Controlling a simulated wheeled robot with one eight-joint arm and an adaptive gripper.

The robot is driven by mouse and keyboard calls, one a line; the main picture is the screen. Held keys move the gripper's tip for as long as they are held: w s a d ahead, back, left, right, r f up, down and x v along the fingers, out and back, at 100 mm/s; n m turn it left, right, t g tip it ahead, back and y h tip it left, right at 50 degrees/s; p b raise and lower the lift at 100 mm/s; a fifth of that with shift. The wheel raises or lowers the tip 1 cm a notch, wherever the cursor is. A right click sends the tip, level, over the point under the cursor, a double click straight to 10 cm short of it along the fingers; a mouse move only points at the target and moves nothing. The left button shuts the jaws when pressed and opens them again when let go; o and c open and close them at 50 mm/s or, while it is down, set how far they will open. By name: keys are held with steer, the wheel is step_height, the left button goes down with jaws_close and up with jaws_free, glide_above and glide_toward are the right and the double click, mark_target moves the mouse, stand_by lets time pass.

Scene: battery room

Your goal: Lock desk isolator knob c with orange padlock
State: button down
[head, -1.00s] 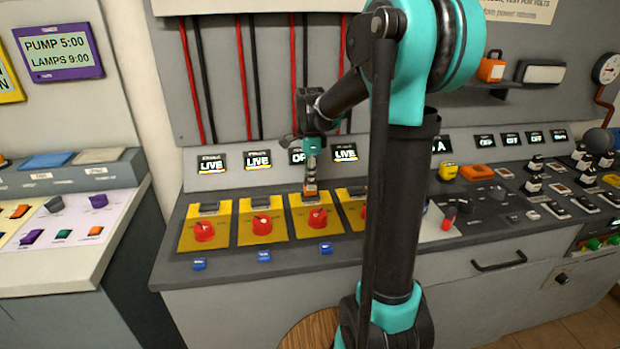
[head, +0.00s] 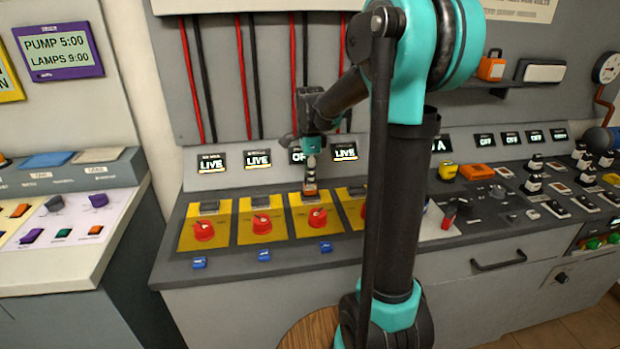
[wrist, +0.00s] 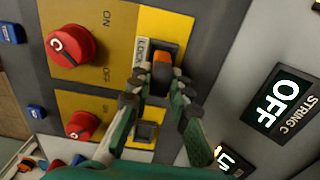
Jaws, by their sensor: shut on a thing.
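Knob c (wrist: 70,45) is red with a white mark and sits on a yellow plate between ON and OFF labels. In the head view it is the third red knob (head: 317,218) from the left. The orange padlock (wrist: 162,73) is between my fingertips at the dark hasp by the LOCK label, on the display side of the knob. My gripper (wrist: 158,82) is shut on the padlock; in the head view my gripper (head: 310,186) points down over the third plate. Whether the shackle is through the hasp is hidden. The String C display (wrist: 285,103) reads OFF.
Neighbouring red knobs (head: 204,230) and (head: 261,223) stand on yellow plates to the left, under LIVE displays. A yellow object (head: 447,172) and an orange object (head: 477,171) are farther right. The desk's front edge strip is mostly clear.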

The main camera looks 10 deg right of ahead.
steer(key=shift+f, duration=0.55)
steer(key=c, duration=1.7)
jaws_free()
steer(key=shift+r, duration=0.1)
steer(key=shift+r, duration=5.45)
